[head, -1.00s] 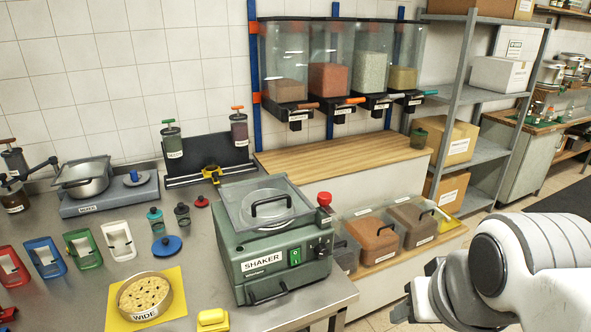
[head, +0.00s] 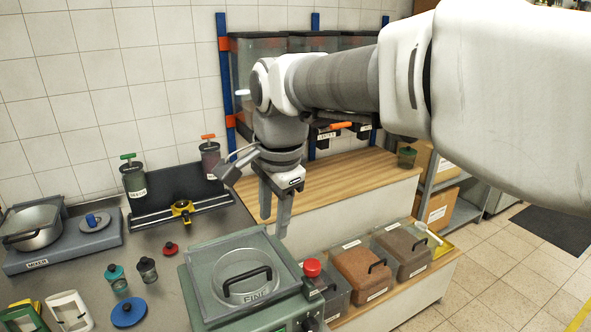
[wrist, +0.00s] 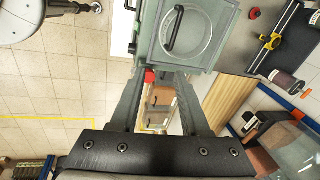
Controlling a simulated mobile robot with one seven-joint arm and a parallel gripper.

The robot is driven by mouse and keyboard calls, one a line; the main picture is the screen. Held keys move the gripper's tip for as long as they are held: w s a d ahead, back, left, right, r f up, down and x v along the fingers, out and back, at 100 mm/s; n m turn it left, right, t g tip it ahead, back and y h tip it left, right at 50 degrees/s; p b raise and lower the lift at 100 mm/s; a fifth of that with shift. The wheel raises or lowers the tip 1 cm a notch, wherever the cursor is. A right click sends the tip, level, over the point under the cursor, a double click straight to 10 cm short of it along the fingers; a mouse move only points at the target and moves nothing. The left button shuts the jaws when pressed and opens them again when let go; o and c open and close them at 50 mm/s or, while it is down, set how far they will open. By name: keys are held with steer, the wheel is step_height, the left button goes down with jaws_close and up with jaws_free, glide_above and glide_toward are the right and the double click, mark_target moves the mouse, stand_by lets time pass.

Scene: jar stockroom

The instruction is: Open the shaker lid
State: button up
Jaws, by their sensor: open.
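The green shaker (head: 258,318) stands at the front right of the steel counter. Its clear lid (head: 228,262) lies shut on top, with a black bar handle (head: 247,279) and a round sieve marked FINE showing through it. A red knob (head: 312,267) sits at the shaker's right side. My gripper (head: 274,228) hangs above and behind the lid, pointing down, open and empty, apart from the handle. In the wrist view the lid (wrist: 214,66) and its handle (wrist: 173,28) lie beyond my open fingers (wrist: 158,88).
Ingredient bins with lids (head: 362,277) stand on a low shelf right of the shaker. A wooden ledge (head: 330,172) runs behind, under wall dispensers. Small jars (head: 147,270), a blue disc (head: 128,312) and a mixer (head: 62,250) stand left on the counter.

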steer(key=w+a+m, duration=0.1)
steer(key=w+a, duration=0.1)
steer(key=a, duration=0.2)
glide_toward(247, 274)
steer(key=shift+m+g, duration=0.3)
steer(key=shift+m, duration=0.1)
steer(key=f, duration=0.2)
steer(key=w+f, duration=0.1)
steer(key=f, duration=0.4)
steer(key=shift+w+a+f+p, duration=0.3)
steer(key=shift+w+a+f, duration=0.05)
steer(key=shift+w, duration=0.05)
jaws_close()
stand_by(0.5)
